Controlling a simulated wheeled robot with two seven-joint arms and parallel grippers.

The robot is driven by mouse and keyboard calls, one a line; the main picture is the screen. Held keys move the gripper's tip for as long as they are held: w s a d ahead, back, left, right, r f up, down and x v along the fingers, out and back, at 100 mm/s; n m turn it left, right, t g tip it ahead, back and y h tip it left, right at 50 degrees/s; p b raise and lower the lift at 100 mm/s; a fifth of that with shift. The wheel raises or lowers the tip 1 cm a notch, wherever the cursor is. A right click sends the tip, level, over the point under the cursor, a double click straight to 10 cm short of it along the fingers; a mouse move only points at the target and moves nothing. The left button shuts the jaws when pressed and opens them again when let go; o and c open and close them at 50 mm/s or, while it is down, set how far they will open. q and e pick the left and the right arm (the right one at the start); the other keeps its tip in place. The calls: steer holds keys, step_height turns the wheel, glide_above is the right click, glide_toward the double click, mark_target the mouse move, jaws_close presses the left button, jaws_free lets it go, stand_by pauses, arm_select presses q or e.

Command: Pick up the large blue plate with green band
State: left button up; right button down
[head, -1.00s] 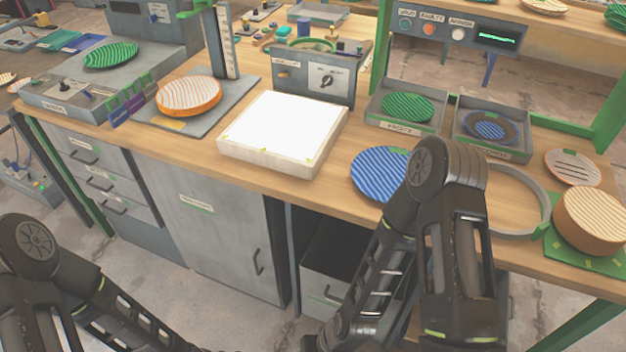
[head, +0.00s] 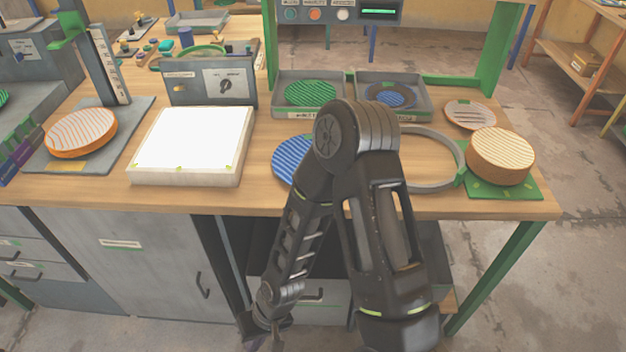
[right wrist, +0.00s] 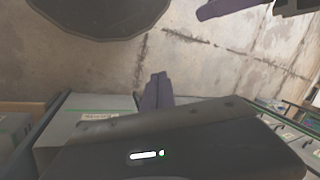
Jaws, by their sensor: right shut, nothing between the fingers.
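The large blue plate (head: 289,160) lies on the wooden bench, right of the white square block. It has fine lighter stripes, and my right arm's elbow hides its right part. Little of its green band shows in the head view. My right gripper (head: 256,337) hangs low in front of the bench cabinets, well below and apart from the plate. In the right wrist view its purple fingers (right wrist: 156,88) are together and empty above the floor. A purple finger and dark body at that view's top right look like my left gripper (right wrist: 225,8); its opening is unclear.
A white block (head: 193,143) stands left of the plate. Behind are trays with a green plate (head: 311,93) and a smaller blue plate (head: 398,95). A grey ring (head: 452,155) and a tan round stack (head: 501,156) are to the right. The bench front edge lies above my gripper.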

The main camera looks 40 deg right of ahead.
steer(key=w+d+r+h+b, duration=0.1)
steer(key=w+d+r+b, duration=0.1)
steer(key=w+d+r, duration=0.35)
steer(key=d+r+m+h+b, duration=0.1)
steer(key=d+r+m+h, duration=0.1)
steer(key=d+r, duration=0.5)
steer(key=d+r+m+t+h+b, duration=0.1)
steer(key=d+r+m+h+b, duration=0.1)
steer(key=d+r, duration=0.6)
step_height(320, 180, up, 6)
steer(key=shift+w+r+m+h, duration=0.1)
steer(key=shift+w+m+h, duration=0.05)
steer(key=shift+m+h, duration=0.45)
steer(key=shift+d, duration=0.1)
steer(key=w+d+p, duration=0.1)
steer(key=w+d, duration=0.1)
steer(key=w, duration=0.1)
steer(key=w+d, duration=0.3)
steer(key=w+d+p, duration=0.1)
steer(key=w+d, duration=0.1)
steer(key=w, duration=0.1)
steer(key=shift+w+d+p, duration=0.2)
steer(key=shift+w+p, duration=0.1)
steer(key=shift+w, duration=0.1)
steer(key=shift+s+f, duration=0.1)
steer(key=shift+f, duration=0.55)
steer(key=shift+f+b, duration=0.2)
steer(key=shift+b, duration=0.15)
steer(key=shift+a, duration=0.1)
